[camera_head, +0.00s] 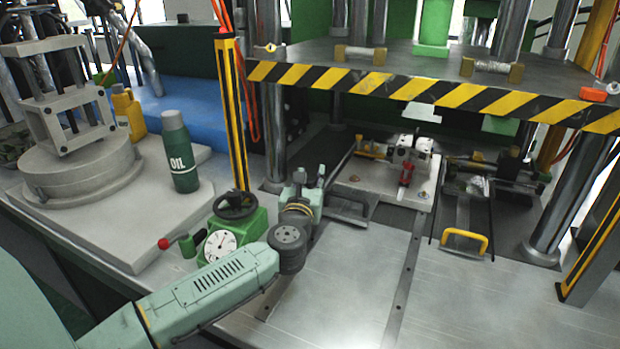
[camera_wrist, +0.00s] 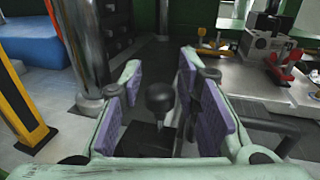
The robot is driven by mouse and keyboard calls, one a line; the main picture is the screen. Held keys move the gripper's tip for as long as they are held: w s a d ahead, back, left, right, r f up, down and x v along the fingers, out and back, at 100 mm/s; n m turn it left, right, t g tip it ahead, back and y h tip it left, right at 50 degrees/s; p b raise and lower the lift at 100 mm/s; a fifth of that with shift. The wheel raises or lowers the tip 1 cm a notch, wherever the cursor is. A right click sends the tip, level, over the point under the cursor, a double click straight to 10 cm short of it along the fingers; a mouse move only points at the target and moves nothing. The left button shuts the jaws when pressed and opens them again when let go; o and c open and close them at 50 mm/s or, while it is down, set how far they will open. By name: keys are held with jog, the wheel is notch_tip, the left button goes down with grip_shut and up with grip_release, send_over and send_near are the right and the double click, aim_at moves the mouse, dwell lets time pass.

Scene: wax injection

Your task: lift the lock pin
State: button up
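A black round knob on a short stem (camera_wrist: 160,97), which looks like the lock pin, stands upright in a dark base in the wrist view. My gripper (camera_wrist: 161,84) is open, its purple-padded fingers on either side of the knob with gaps showing. The fingers do not appear to touch it. In the head view my gripper (camera_head: 310,185) is by the left end of the press bed, near a dark bracket (camera_head: 346,210). The knob cannot be made out clearly there.
A metal fixture plate (camera_head: 375,190) with a red-handled clamp (camera_head: 406,174) is to the right. A striped post (camera_head: 232,115) and a green handwheel unit (camera_head: 240,232) stand left. A striped press plate (camera_head: 430,90) hangs above. The front metal table (camera_head: 350,290) is clear.

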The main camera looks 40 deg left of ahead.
jog(key=v, duration=0.7)
jog(key=shift+s, duration=0.25)
jog(key=shift+d, duration=0.1)
